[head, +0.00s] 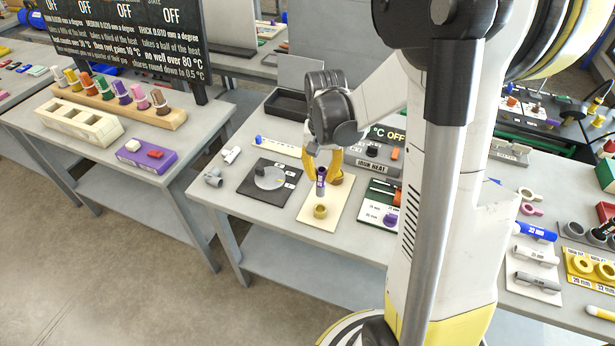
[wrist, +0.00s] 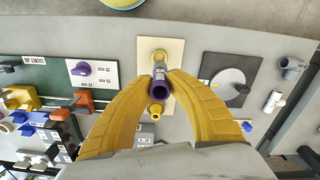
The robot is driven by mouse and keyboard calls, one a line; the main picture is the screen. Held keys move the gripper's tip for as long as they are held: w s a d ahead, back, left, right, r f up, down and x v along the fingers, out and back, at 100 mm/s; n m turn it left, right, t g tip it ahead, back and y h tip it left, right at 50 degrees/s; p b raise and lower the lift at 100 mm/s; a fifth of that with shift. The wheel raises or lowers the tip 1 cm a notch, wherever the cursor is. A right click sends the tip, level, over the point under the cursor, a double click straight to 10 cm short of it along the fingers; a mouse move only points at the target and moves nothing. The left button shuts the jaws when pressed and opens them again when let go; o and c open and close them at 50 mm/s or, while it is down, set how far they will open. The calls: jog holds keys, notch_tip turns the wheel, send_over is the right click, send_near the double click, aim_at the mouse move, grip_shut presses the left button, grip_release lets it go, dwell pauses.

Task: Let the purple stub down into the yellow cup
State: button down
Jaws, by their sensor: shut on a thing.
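My gripper (head: 321,172) has yellow fingers and is shut on the purple stub (head: 320,181). The stub is a short tube with a purple upper part and a greyish lower end. It hangs roughly upright, and in the wrist view its purple open end (wrist: 161,88) faces the camera between the fingertips. The yellow cup (head: 320,211) stands on a cream board (head: 309,213). In the head view the stub is above and just behind the cup, apart from it.
A second yellow piece (wrist: 155,109) stands on the same board behind the stub. A black board with a grey dial (head: 270,178) lies to the left in the head view. A panel with a purple knob (head: 390,219) lies to the right. Grey fittings (head: 213,177) sit near the table's left edge.

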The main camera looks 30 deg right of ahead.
aim_at(321, 188)
jog(key=shift+r, duration=0.1)
jog(key=shift+s, duration=0.2)
jog(key=shift+w+f+b, duration=0.1)
jog(key=shift+f+b, duration=2.4)
jog(key=shift+f, duration=0.3)
jog(key=shift+f+b, duration=1.9)
jog(key=shift+f, duration=0.1)
jog(key=c, duration=1.3)
grip_release()
jog(key=shift+o, duration=0.2)
